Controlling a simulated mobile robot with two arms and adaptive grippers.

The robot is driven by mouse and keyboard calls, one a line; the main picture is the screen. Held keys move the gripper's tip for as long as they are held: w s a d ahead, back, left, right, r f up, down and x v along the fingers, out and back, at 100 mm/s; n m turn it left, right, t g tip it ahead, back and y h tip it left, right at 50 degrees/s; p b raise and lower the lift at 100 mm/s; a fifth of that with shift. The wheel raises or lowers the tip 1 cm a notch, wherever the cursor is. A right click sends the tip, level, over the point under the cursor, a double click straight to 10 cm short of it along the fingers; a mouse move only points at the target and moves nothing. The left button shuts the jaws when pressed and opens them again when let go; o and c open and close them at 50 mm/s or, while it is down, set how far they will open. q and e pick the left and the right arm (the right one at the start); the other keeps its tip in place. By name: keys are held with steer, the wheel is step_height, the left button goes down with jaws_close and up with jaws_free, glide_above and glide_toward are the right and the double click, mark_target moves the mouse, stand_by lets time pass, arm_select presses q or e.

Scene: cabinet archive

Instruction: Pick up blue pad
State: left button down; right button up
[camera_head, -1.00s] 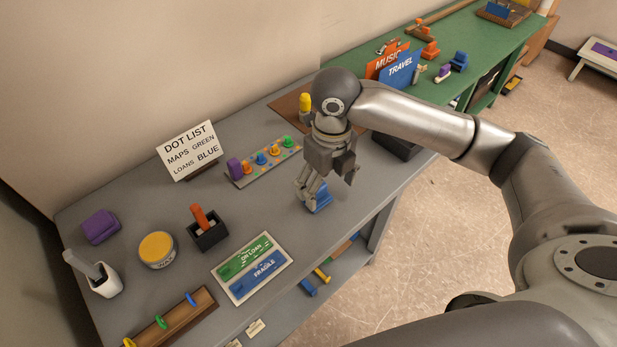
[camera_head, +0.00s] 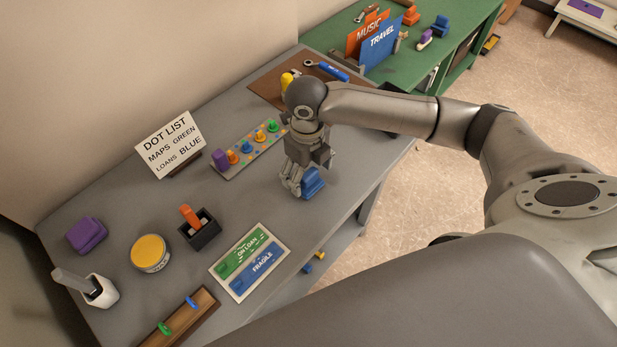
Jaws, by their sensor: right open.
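The blue pad (camera_head: 313,183) lies on the grey tabletop near its front edge, in the head view. My right gripper (camera_head: 300,182) points down right at the pad, with fingers showing at its left side. The jaws are open; part of the pad is hidden by the gripper, and I cannot tell whether the fingers touch it. My left gripper is out of view.
Behind the gripper stands a grey rack (camera_head: 250,152) with several colored pegs. A white sign (camera_head: 171,145), a black box (camera_head: 199,229), a yellow-lidded tin (camera_head: 150,253), a purple block (camera_head: 87,235) and a label board (camera_head: 249,262) stand to the left.

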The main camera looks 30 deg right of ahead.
step_height(320, 180, down, 2)
steer(key=shift+d+f, duration=0.1)
steer(key=shift+f, duration=0.05)
steer(key=c, duration=1.1)
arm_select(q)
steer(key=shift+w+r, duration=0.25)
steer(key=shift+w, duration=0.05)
